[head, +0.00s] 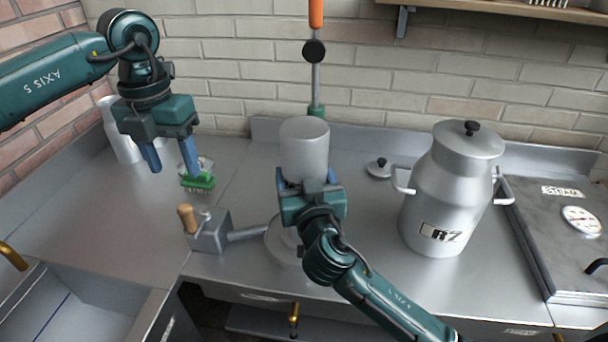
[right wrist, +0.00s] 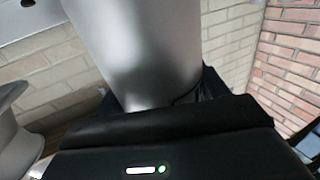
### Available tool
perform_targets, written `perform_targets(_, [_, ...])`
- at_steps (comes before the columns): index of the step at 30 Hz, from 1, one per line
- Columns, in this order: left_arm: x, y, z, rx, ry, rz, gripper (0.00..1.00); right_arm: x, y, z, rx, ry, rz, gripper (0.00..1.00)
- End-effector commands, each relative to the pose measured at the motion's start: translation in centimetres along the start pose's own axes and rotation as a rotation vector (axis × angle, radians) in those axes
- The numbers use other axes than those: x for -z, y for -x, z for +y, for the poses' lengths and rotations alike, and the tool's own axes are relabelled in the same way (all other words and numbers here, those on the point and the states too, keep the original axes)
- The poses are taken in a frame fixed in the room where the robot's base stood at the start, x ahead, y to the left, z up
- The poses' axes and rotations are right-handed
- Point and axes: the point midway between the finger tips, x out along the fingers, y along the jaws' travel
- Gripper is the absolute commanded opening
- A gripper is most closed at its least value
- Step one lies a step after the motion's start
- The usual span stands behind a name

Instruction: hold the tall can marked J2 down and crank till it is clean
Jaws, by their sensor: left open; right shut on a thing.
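A tall plain metal can (head: 305,144) stands mouth-down or upright, I cannot tell which, over a round base (head: 284,243) in the middle of the counter. No J2 mark shows on it. My right gripper (head: 308,182) is shut on the can from the front; the can also fills the middle of the right wrist view (right wrist: 145,45). A crank box (head: 209,232) with a wooden handle (head: 187,217) sits left of the base, joined to it by a rod. My left gripper (head: 170,165) is open and empty, above and left of the crank handle.
A steamer (head: 570,230) is far right, a sink (head: 70,310) front left.

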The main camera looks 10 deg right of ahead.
Motion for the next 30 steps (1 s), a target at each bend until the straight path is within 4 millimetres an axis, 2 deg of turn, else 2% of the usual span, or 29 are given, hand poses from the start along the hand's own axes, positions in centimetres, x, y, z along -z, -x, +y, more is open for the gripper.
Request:
perform_targets(4, [0.1, 0.0, 0.9, -0.038, 0.013, 0.005, 0.55, 0.0, 0.0, 0.0, 0.0, 0.0, 0.0, 0.38])
perform_targets(8, [0.1, -1.2, 0.9, -0.037, 0.013, 0.007, 0.55, 0.0, 0.0, 0.0, 0.0, 0.0, 0.0, 0.38])
perform_targets(24, [0.1, -9.1, 1.1, -0.033, 0.011, 0.007, 0.55, 0.0, 0.0, 0.0, 0.0, 0.0, 0.0, 0.38])
perform_targets(30, [0.1, -10.9, 1.1, -0.033, 0.011, 0.005, 0.55, 0.0, 0.0, 0.0, 0.0, 0.0, 0.001, 0.38])
